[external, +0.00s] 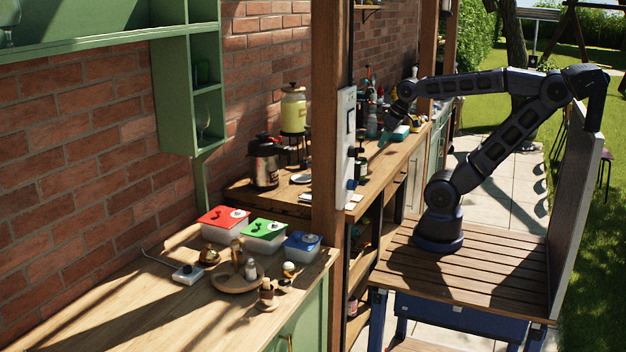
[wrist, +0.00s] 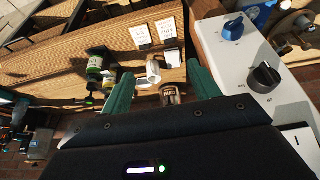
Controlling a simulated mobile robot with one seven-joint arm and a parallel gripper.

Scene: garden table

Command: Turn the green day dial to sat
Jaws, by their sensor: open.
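A box with a green lid (external: 264,229) stands on the near wooden counter, between a red-lidded box (external: 222,217) and a blue-lidded box (external: 302,241). A small pale round dial seems to sit on the green lid; its markings are too small to read. My gripper (external: 390,138) is far from it, over the back counter beyond the post. In the wrist view my gripper (wrist: 160,70) has its teal fingers apart, with nothing held between them. The green-lidded box is not visible in the wrist view.
A wooden post (external: 328,110) stands between my arm and the near counter. A white panel on it carries a blue knob (wrist: 233,29) and a black knob (wrist: 265,76). Small wooden pieces and shakers on a round tray (external: 222,284) stand in front of the lidded boxes.

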